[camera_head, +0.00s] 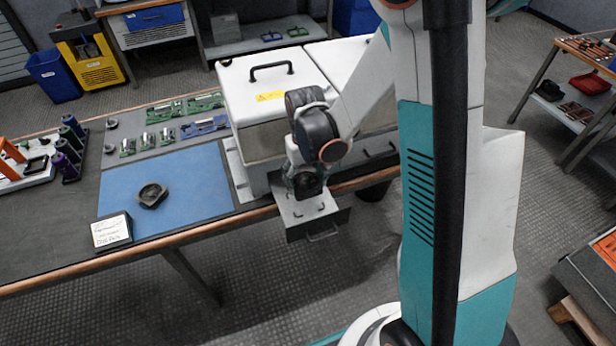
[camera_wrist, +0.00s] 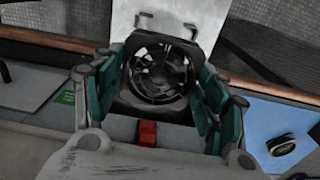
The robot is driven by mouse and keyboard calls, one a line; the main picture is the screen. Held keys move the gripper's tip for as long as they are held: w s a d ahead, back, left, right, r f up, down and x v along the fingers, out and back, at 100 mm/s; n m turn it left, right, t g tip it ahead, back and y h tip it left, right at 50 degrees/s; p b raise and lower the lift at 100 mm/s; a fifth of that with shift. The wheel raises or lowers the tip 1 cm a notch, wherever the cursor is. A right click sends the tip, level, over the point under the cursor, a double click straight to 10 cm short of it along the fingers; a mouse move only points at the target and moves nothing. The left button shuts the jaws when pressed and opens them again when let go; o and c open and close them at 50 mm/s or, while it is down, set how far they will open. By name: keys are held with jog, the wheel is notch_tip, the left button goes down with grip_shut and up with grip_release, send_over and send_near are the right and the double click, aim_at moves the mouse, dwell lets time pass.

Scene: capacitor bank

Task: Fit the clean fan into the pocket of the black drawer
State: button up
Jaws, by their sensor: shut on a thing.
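My gripper (camera_head: 306,192) is shut on a fan (camera_wrist: 160,72), a dark square frame with a round bladed opening, gripped between teal finger pads in the wrist view. The open drawer (camera_head: 322,222) sticks out from the front of the white cabinet, with a light grey top face, dark sides and a handle. Its pale face and handle also show beyond the fan in the wrist view (camera_wrist: 150,18). The gripper and fan are over the drawer's inner part. The pocket is hidden under them, and I cannot tell whether the fan touches it.
Another dark fan-like part (camera_head: 152,195) lies on the blue mat (camera_head: 195,170). A labelled block (camera_head: 111,232) stands at the mat's front left corner. The white cabinet (camera_head: 262,105) rises behind my gripper. Green and silver parts (camera_head: 160,140) lie behind the mat. The floor before the drawer is clear.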

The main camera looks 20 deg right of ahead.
jog(key=shift+a+f+b, duration=0.1)
jog(key=shift+f+b, duration=1.6)
jog(key=shift+f, duration=0.95)
jog(key=shift+f+b, duration=0.75)
jog(key=shift+b, duration=0.1)
jog(key=o, duration=1.2)
jog(key=shift+r, duration=0.1)
notch_tip(320, 180, up, 12)
jog(key=shift+f, duration=0.1)
jog(key=shift+s, duration=0.1)
